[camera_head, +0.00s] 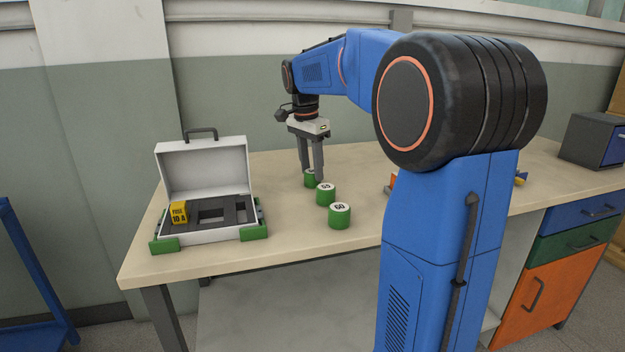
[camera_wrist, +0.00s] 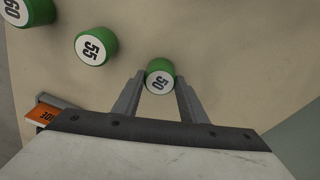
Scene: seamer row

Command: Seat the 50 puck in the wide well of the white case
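The green 50 puck (camera_wrist: 159,77) stands on the table with its white numbered top facing up. In the head view the 50 puck (camera_head: 309,178) is partly hidden by a finger. My gripper (camera_head: 312,178) points down over it, with one finger on each side. In the wrist view my gripper (camera_wrist: 159,80) looks open, its fingertips close beside the puck; firm contact does not show. The white case (camera_head: 207,238) stands open at the left, lid up. Its dark insert has a wide rectangular well (camera_head: 211,213) in the middle, which looks empty.
The green 55 puck (camera_head: 326,194) and 60 puck (camera_head: 340,216) stand in a row nearer the front. A yellow fuse block (camera_head: 180,213) sits in the case's left part. An orange-labelled item (camera_wrist: 42,114) lies near my gripper. Bare tabletop lies between pucks and case.

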